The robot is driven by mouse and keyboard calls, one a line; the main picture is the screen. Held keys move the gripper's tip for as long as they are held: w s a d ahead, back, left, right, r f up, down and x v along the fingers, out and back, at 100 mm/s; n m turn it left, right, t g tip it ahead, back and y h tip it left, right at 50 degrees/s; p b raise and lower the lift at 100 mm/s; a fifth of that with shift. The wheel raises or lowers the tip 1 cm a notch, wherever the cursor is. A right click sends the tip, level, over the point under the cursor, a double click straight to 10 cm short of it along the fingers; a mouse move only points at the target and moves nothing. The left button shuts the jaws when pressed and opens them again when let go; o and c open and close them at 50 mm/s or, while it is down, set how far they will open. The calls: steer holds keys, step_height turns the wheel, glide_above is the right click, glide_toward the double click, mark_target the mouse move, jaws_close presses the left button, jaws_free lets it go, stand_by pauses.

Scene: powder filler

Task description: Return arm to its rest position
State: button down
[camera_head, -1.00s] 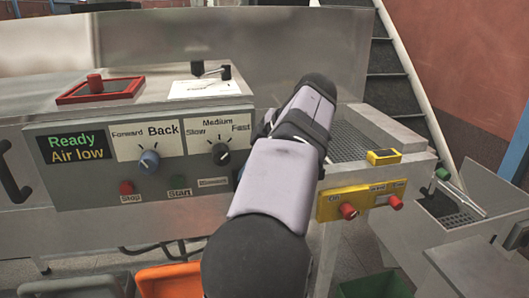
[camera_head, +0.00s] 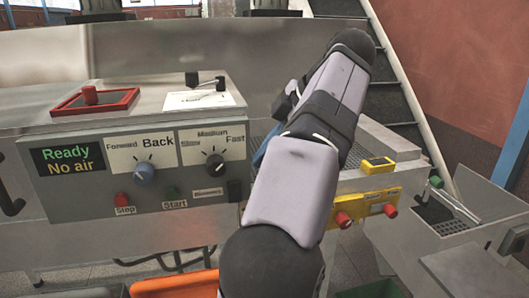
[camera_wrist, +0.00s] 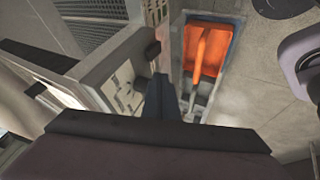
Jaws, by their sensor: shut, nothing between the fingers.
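My arm rises from the bottom middle of the head view and leans up to the right, in front of the filler machine. My gripper (camera_wrist: 162,97) shows in the wrist view as dark blue-grey fingers, shut and empty, beside the machine's control panel and apart from it. In the head view the arm hides most of the gripper; only a bit of blue shows at the arm's left edge. The control panel (camera_head: 70,192) has a display (camera_head: 68,160) reading "Ready / No air", a blue-grey knob (camera_head: 144,173), a black knob (camera_head: 214,164), and Stop and Start buttons.
A red-framed plate (camera_head: 95,101) lies on the machine top. A yellow panel with red knobs (camera_head: 342,219) is right of my arm. An orange bin (camera_head: 178,285) stands low in front; an orange container (camera_wrist: 209,46) shows in the wrist view. Stairs (camera_head: 388,90) rise behind.

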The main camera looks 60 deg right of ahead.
stand_by(0.4)
steer(key=w+a+f+m+g+y+p, duration=0.1)
steer(key=w+a+f+m+g+p, duration=0.15)
steer(key=w+a+f, duration=0.45)
steer(key=w+a+f+m+g+y+p, duration=0.1)
steer(key=w+a+f+g+p, duration=0.3)
steer(key=a+f, duration=0.45)
steer(key=s+a+f+m+h, duration=0.1)
steer(key=s+a+f+m, duration=0.1)
steer(key=a+f, duration=0.7)
steer(key=s+a+f+m+b, duration=0.1)
steer(key=s+a+f, duration=0.3)
steer(key=a+f, duration=0.5)
steer(key=shift+s+a+f+m+g+h, duration=0.35)
steer(key=shift+f+m+h, duration=0.1)
steer(key=shift+f, duration=0.1)
